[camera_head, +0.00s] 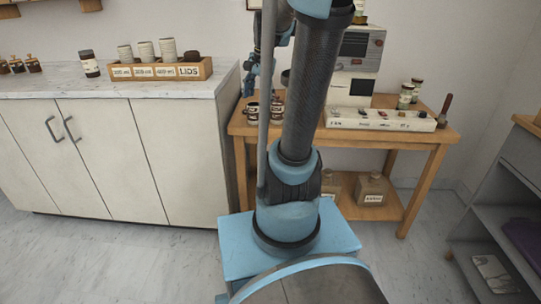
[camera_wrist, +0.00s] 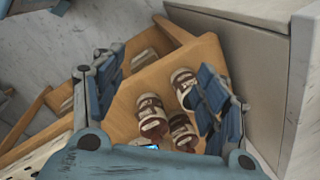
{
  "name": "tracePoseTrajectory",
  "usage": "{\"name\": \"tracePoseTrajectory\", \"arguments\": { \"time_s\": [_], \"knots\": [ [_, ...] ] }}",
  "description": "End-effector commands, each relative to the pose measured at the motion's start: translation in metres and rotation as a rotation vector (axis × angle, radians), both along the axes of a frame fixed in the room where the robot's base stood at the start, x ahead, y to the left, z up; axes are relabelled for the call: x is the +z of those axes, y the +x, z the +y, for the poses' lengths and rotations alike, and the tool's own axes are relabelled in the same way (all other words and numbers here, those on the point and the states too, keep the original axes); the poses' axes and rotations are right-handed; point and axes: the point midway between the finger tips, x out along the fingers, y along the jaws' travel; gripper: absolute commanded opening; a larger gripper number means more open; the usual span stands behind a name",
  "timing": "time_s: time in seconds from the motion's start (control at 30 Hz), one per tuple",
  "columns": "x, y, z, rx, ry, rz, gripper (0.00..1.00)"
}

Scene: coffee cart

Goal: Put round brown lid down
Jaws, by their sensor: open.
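My gripper (camera_wrist: 160,62) is open in the wrist view, its two blue fingers apart with nothing held between them. In the head view the gripper (camera_head: 250,78) is partly hidden behind my arm, above the cart's left end near the cups (camera_head: 253,110). A dark brown round piece (camera_head: 191,56) sits at the right end of the LIDS box. I cannot tell whether any cup carries the round brown lid.
The wooden cart (camera_head: 437,141) holds a coffee machine (camera_head: 360,48), a white tray (camera_head: 385,125) and jars (camera_head: 406,95). A grey shelf (camera_head: 485,215) is at right.

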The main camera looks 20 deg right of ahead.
Motion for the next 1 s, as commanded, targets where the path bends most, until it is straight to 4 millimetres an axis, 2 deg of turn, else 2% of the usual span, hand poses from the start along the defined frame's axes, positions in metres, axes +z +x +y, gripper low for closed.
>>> {"name": "tracePoseTrajectory", "arguments": {
  "time_s": [0.03, 0.2, 0.37, 0.6, 0.8, 1.0],
  "knots": [
    [-0.005, -0.017, 0.002, 0.058, -0.016, -0.010, 0.67],
    [-0.023, -0.065, 0.004, 0.272, -0.075, -0.044, 0.67],
    [-0.045, -0.107, 0.004, 0.475, -0.132, -0.073, 0.67],
    [-0.087, -0.163, 0.002, 0.777, -0.218, -0.105, 0.67],
    [-0.115, -0.192, -0.001, 0.963, -0.271, -0.119, 0.67],
    [-0.126, -0.201, -0.001, 1.034, -0.291, -0.123, 0.67]
  ]
}}
